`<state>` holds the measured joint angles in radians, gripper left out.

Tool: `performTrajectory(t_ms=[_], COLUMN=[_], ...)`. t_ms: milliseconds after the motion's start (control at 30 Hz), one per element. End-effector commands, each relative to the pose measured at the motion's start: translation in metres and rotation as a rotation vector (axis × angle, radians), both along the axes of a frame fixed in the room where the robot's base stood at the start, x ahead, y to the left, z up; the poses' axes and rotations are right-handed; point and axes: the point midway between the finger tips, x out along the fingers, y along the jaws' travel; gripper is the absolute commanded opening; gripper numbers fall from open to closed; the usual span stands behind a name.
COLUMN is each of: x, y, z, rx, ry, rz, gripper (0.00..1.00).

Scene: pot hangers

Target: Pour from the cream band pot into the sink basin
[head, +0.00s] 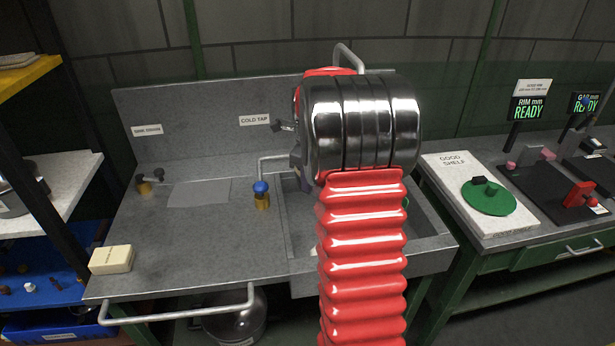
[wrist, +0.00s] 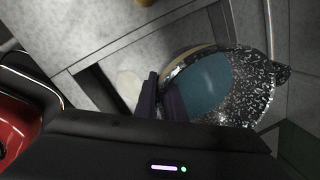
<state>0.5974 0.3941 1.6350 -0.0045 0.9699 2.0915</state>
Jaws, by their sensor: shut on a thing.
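The cream band pot (wrist: 235,90) shows in the wrist view as a dark speckled vessel with a cream strip along its left rim and a smooth teal surface inside. My gripper (wrist: 160,97) is shut on its left edge; I cannot tell whether on rim or handle. A pointed lip juts from the pot's right side. Its tilt is unclear, and no stream shows. In the head view my arm hides most of the pot and gripper. The sink basin (head: 432,246) is set in the grey counter, largely behind my arm.
A blue-topped brass knob (head: 261,194) stands left of the basin, below the cold tap sign (head: 255,119). A cream block (head: 111,260) sits at the counter's front left. The good shelf (head: 460,200) with a green disc (head: 489,198) is at right. The left counter is mostly clear.

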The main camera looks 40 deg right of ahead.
Motion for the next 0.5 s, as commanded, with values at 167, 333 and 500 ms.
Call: performTrajectory(t_ms=[167,333,500], x=[0.001,0.002,0.002], y=[0.0,0.0,0.0], z=[-0.009,0.001,0.008], rx=[0.026,0.075,0.122], ry=[-0.041,-0.108,-0.169], rz=[-0.003,-0.003,-0.002], gripper=[0.0,0.0,0.0])
